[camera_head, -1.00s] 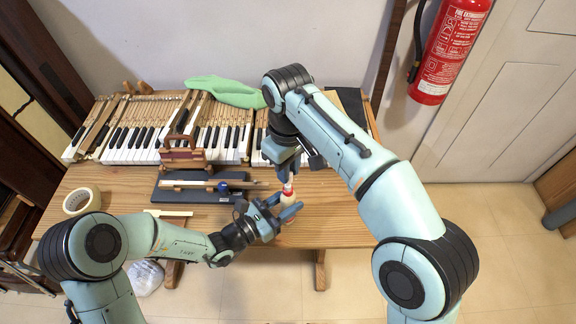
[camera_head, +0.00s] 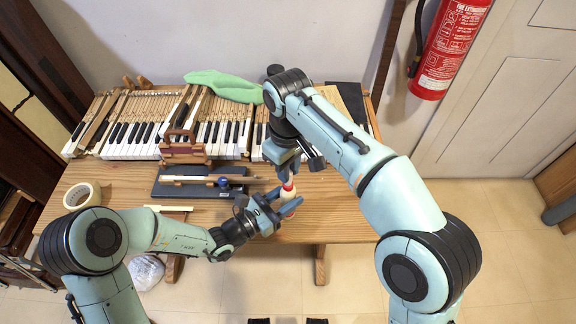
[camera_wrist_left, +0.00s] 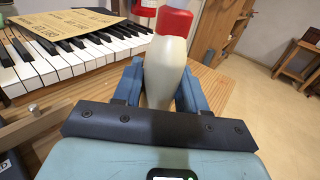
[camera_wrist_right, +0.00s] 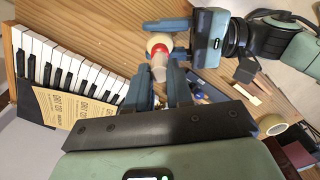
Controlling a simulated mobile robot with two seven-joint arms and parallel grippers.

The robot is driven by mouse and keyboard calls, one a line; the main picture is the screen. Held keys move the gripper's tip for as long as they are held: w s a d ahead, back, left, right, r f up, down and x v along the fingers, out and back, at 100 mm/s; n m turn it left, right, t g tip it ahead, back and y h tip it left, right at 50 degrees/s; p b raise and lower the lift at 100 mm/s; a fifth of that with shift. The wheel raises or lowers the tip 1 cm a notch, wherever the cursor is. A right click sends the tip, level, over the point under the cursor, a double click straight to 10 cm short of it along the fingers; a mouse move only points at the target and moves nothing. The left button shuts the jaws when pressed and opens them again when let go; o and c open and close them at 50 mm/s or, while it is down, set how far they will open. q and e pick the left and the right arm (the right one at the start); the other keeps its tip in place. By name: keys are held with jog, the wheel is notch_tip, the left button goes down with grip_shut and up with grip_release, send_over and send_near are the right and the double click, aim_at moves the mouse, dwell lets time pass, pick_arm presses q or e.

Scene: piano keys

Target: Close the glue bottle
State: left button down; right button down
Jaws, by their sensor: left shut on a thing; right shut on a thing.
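The glue bottle (camera_head: 289,203) is white with a red top. My left gripper (camera_head: 287,208) is shut around its body and holds it roughly upright near the table's front edge. In the left wrist view the bottle (camera_wrist_left: 165,70) stands between the blue fingers, its red top (camera_wrist_left: 174,22) uppermost. My right gripper (camera_head: 286,176) points down just above the red top. In the right wrist view its fingers (camera_wrist_right: 159,88) are shut on a small pale cap (camera_wrist_right: 158,72), in line with the bottle's red top (camera_wrist_right: 158,47). I cannot tell whether cap and top touch.
Piano keys (camera_head: 130,142) run along the back of the wooden table (camera_head: 120,178). A dark tray (camera_head: 200,190) with tools lies left of the bottle. A fire extinguisher (camera_head: 446,55) hangs at the right.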

jog(key=shift+f, duration=0.45)
